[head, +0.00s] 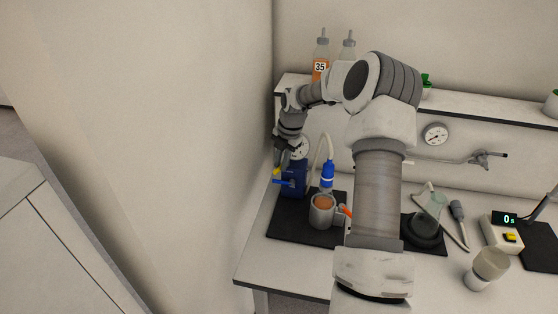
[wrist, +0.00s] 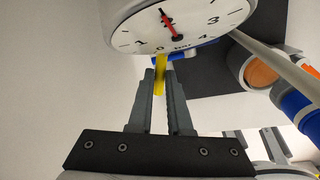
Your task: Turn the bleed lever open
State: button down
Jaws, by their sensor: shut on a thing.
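The yellow lever (wrist: 160,68) shows between my fingertips in the wrist view, just below a round white pressure gauge (wrist: 190,20). It also shows as a small yellow spot (head: 277,171) at the left of the blue pump body (head: 294,178) in the head view. My gripper (wrist: 163,84) is shut on this lever near its end. In the head view, my gripper (head: 281,160) is small and dark beside the gauge (head: 299,148). The gauge's red needle points toward the upper part of the dial, away from the 0. The lever's pivot is hidden.
A grey cup of orange liquid (head: 322,210) and a blue-collared hose (head: 328,174) stand right of the pump. A shelf (head: 480,106) with bottles (head: 321,55) is above. The wall (head: 200,150) is close on the left.

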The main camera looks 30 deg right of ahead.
jog(key=shift+d+n, duration=0.1)
jog(key=shift+n, duration=0.3)
jog(key=c, duration=0.8)
grip_release()
jog(key=shift+s, duration=0.1)
jog(key=shift+c, duration=0.2)
notch_tip(320, 180, up, 17)
jog(key=s+d+b, duration=0.1)
jog(key=s, duration=0.2)
jog(key=shift+d, duration=0.4)
jog(key=shift+r, duration=0.1)
